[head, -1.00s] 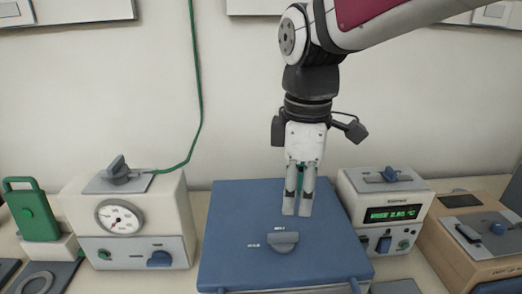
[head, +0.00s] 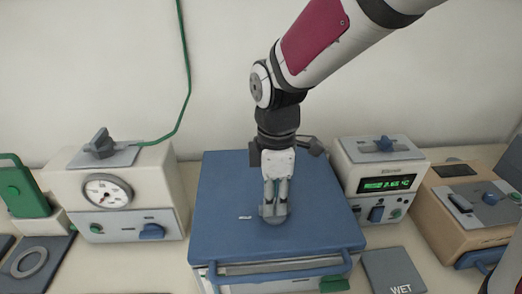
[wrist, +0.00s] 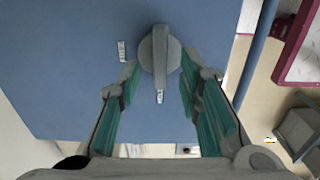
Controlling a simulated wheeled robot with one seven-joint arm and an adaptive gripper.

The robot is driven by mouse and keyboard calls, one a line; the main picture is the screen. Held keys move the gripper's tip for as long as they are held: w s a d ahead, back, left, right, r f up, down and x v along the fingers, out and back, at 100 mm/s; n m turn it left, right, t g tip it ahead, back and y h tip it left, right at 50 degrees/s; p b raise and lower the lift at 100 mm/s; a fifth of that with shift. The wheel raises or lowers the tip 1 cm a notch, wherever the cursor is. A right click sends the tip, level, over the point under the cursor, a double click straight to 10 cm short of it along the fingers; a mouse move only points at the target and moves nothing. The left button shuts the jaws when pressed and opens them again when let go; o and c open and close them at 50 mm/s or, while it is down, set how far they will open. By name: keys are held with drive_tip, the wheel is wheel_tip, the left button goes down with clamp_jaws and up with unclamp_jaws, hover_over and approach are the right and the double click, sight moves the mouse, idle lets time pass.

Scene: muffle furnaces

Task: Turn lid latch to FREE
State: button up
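The lid latch is a grey round knob with a raised bar (wrist: 160,52) on the blue lid (wrist: 70,60). In the wrist view the bar points up and down the picture, with one label left of the knob and another below it. My gripper (wrist: 158,78) is open, its green-padded fingers on either side of the bar's lower end, with gaps visible on both sides. In the head view my gripper (head: 274,207) points down over the knob (head: 268,216) and hides most of it. The label words are too small to read.
A blue handle rail (head: 285,268) runs along the lid's front. A box with a dial (head: 107,192) stands left, a box with a green display (head: 388,184) right, and a tan box (head: 460,232) beyond it. A grey WET plate (head: 393,272) lies at front right.

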drive_tip(key=shift+f, duration=1.05)
clamp_jaws()
